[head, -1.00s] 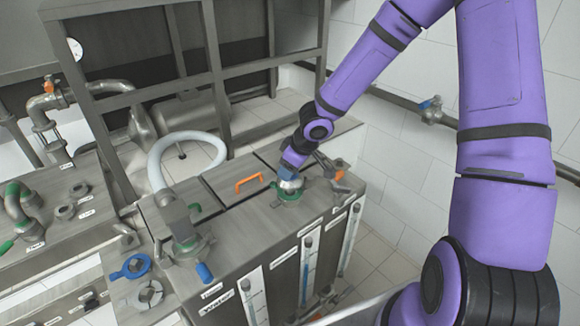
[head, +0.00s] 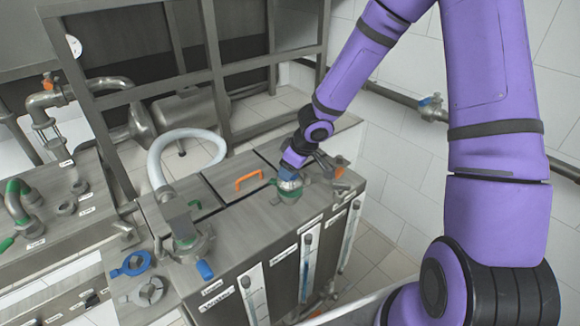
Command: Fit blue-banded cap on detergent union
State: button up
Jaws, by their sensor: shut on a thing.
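My gripper (head: 294,165) reaches down onto the top of the steel tank (head: 240,220) near its right end. It is shut on a small silver, rounded cap with a blue part (head: 289,187). The cap is at a union with a green ring (head: 287,199) on the tank top. The cap looks low over or on this union; at this size I cannot tell whether it is seated. The fingertips are too small to make out. The label naming the union is not readable here.
A hose fitting (head: 182,238) with a blue handle stands left on the tank, its pale hose (head: 160,155) looping behind. An orange handle (head: 249,180) lies left of the cap. A blue ring clamp (head: 131,264) and a grey clamp (head: 150,291) lie front left. A steel fitting (head: 340,172) stands close right.

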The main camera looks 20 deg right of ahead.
jog(key=shift+f, duration=0.35)
jog(key=shift+s+a+f, duration=0.1)
jog(key=shift+s+f, duration=0.05)
jog(key=shift+f, duration=0.4)
jog(key=shift+f, duration=0.1)
jog(key=o, duration=1.2)
jog(key=w+a+v, duration=0.1)
jog(key=v, duration=1.4)
jog(key=shift+w+r, duration=0.15)
jog(key=shift+r, duration=0.45)
